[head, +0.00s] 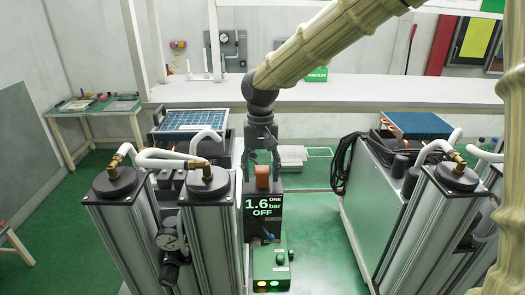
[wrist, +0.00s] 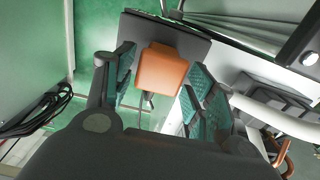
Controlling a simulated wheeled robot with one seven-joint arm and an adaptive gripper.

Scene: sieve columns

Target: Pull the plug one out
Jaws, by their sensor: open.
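The plug one is an orange-brown block (head: 262,177) on top of a dark display box (head: 263,219) that reads "ONE 1.6 bar OFF". My gripper (head: 262,163) points down over the plug, with its fingers apart. In the wrist view the plug (wrist: 162,70) lies between the two green-padded fingers of my gripper (wrist: 161,87). A gap shows on the left side of the plug; the right pad is very close, and I cannot tell whether it touches. The plug's lower end is hidden in the head view.
Silver columns with black caps and white hoses stand close on the left (head: 207,235) and right (head: 458,220). A green control box (head: 270,268) with lit lamps sits in front of the display. A white counter (head: 400,90) runs behind. Green floor is clear right of the display.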

